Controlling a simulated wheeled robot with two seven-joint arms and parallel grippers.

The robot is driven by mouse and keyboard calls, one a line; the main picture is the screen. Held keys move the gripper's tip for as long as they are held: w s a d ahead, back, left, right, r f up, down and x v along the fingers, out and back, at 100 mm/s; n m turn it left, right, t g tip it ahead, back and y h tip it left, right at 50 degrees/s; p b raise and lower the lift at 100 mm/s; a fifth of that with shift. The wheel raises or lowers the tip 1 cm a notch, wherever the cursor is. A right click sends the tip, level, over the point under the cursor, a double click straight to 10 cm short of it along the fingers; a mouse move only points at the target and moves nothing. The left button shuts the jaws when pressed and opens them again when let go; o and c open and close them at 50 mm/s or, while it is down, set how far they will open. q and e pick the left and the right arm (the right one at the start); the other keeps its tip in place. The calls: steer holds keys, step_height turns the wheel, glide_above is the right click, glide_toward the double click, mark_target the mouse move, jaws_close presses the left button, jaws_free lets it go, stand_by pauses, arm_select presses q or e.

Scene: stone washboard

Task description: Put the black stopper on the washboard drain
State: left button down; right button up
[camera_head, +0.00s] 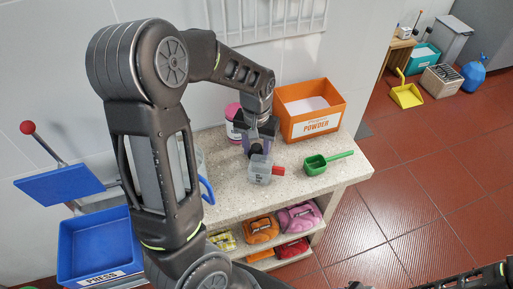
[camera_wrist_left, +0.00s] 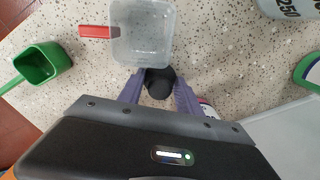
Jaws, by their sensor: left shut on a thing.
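My left gripper (camera_head: 258,140) reaches down over the speckled stone counter (camera_head: 225,200). Its two purple fingers are shut on the black stopper, which shows as a dark round piece between the fingertips in the left wrist view (camera_wrist_left: 159,83). In the head view the stopper (camera_head: 254,152) is partly hidden by the fingers and a clear cup. From these views I cannot tell whether it touches the counter. I cannot make out a washboard drain in either view. My right gripper is not in view; only dark arm parts show at the lower right.
A clear cup with a red handle (camera_head: 260,170) stands right beside the gripper. A green scoop (camera_head: 318,164) lies to its right, an orange powder box (camera_head: 309,110) behind. A pink-lidded tub (camera_head: 233,122) is behind left. Shelves below hold colored bundles (camera_head: 262,230).

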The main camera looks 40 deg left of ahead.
mark_target(257, 146)
arm_select(q)
steer(key=shift+f, duration=0.2)
steer(key=c, duration=0.8)
jaws_free()
steer(key=shift+r, duration=0.1)
step_height(257, 146, up, 12)
steer(key=shift+r, duration=0.1)
steer(key=shift+c, duration=0.5)
